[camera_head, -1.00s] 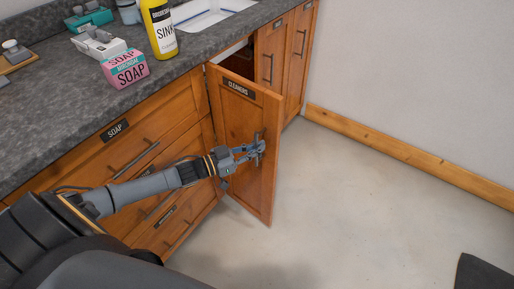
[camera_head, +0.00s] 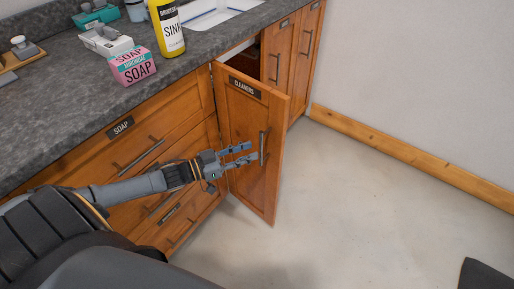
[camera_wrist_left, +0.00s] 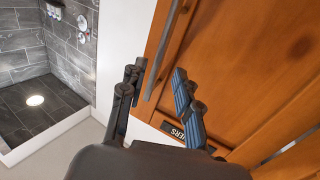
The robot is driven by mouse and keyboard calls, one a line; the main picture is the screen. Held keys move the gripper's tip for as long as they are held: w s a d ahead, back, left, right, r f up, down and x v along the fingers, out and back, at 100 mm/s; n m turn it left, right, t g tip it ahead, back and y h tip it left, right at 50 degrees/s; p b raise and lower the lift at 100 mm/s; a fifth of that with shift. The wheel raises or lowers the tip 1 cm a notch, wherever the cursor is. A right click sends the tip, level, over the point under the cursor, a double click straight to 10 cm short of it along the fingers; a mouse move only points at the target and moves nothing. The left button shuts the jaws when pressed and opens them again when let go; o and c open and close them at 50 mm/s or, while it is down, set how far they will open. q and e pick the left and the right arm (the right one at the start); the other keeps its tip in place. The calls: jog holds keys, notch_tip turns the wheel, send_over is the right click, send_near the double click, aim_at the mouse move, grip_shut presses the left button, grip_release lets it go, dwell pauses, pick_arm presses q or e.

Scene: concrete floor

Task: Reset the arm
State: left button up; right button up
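My left gripper (camera_head: 245,154) is open and empty in front of the CLEANERS cabinet door (camera_head: 240,125). The door stands ajar, swung out from the cabinet front. Its vertical metal handle (camera_head: 264,147) is just beyond my fingertips, apart from them in the head view. In the left wrist view, my two fingers (camera_wrist_left: 157,92) are spread, and the handle (camera_wrist_left: 164,50) shows beyond and between them against the orange wood of the door (camera_wrist_left: 235,60). My right gripper is in neither view.
A grey countertop (camera_head: 60,105) holds a pink SOAP box (camera_head: 133,67), a yellow SINK bottle (camera_head: 167,28) and a white sink basin (camera_head: 208,14). The SOAP drawer (camera_head: 150,125) is shut. The floor (camera_head: 360,210) right of the door is clear. A tiled shower (camera_wrist_left: 45,80) shows in the left wrist view.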

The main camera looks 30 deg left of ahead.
pick_arm(q)
jog(key=shift+v, duration=1.15)
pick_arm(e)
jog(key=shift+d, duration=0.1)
